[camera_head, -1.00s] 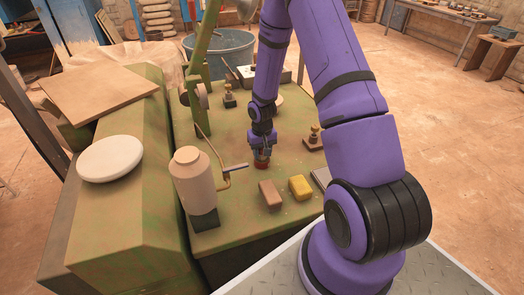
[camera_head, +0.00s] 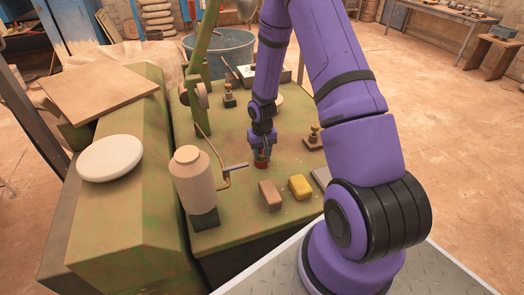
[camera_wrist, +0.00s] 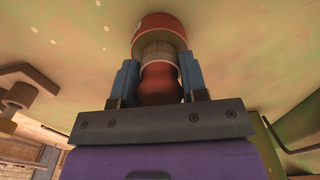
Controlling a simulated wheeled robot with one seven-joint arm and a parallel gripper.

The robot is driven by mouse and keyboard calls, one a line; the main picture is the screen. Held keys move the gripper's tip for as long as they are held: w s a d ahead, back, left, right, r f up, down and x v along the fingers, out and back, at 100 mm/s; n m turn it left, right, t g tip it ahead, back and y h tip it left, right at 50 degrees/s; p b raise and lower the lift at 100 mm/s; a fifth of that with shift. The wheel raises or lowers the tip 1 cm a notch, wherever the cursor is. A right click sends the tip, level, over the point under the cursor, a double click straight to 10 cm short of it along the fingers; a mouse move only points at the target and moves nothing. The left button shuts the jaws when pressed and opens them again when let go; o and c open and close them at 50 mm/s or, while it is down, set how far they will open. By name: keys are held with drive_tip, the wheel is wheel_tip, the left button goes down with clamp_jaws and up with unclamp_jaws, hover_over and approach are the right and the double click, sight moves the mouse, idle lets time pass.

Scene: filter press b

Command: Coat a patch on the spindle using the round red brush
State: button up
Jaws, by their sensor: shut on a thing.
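My gripper (camera_head: 262,151) points down over the green machine top. In the wrist view my gripper (camera_wrist: 158,80) has its two blue fingers closed on the red handle of the round red brush (camera_wrist: 158,35). The brush has a pale band and a wide red round end facing away from the fingers. In the head view the brush (camera_head: 261,163) is low, at or just above the green surface; I cannot tell if it touches. Two small upright posts with brass-coloured tops stand nearby, one behind (camera_head: 230,96) and one to the right (camera_head: 314,136). I cannot tell which part is the spindle.
A brown block (camera_head: 270,195) and a yellow block (camera_head: 300,187) lie in front of the gripper. A green upright bar (camera_head: 199,60) rises behind. A white disc (camera_head: 110,158) lies farther left.

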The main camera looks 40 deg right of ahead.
drive_tip(key=shift+r, duration=3.45)
drive_tip(key=shift+a, duration=0.1)
drive_tip(key=w+a+f+n, duration=0.1)
drive_tip(key=w+a, duration=0.1)
drive_tip(key=a, duration=0.4)
drive_tip(key=w+a+f+n, duration=0.1)
drive_tip(key=w+a+n, duration=0.1)
drive_tip(key=a, duration=0.4)
drive_tip(key=shift+w+a, duration=0.35)
drive_tip(key=shift+w, duration=0.5)
